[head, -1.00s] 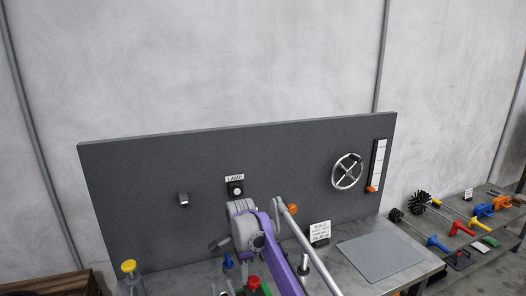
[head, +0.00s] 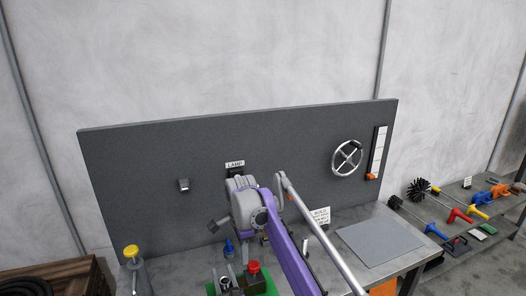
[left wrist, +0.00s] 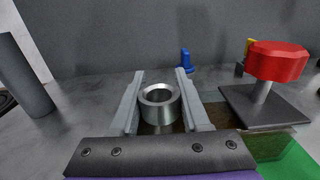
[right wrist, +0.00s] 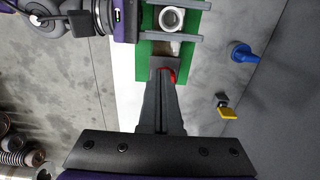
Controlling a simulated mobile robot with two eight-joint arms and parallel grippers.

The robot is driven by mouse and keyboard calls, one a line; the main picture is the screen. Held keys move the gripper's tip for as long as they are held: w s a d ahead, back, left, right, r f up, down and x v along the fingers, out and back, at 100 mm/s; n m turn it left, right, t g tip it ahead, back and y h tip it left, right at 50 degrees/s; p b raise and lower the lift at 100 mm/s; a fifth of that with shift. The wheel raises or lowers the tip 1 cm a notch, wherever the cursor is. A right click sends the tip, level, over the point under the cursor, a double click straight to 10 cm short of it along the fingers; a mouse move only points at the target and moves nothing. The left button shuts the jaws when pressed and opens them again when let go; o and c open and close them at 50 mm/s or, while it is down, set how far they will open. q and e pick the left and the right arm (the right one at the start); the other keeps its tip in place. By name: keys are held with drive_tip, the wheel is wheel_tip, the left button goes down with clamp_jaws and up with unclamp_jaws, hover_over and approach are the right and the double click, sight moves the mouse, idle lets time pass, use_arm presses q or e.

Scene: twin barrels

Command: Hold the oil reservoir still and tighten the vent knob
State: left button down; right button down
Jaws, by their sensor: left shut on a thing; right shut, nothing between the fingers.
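The oil reservoir, amber with a dark lid (left wrist: 267,105), stands on a green base (left wrist: 303,158). The red vent knob (left wrist: 277,61) stands upright on that lid; it also shows in the head view (head: 253,267). My left gripper (left wrist: 160,92) is shut around the metal ring-shaped neck (left wrist: 159,97) beside the knob, one finger on each side. In the right wrist view, my right gripper (right wrist: 163,72) is shut and empty, in line with the knob (right wrist: 172,77) and hiding much of it. No right finger shows around the knob in the left wrist view.
A blue knob (right wrist: 243,53) and a yellow knob (right wrist: 228,112) are nearby. The dark back panel (head: 290,145) carries a handwheel (head: 347,158). A grey mat (head: 378,243) lies on clear bench at right. Coiled hose (head: 50,277) sits at left.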

sight(254, 269)
drive_tip(key=shift+f, duration=2.15)
drive_tip(key=shift+w+d, duration=0.3)
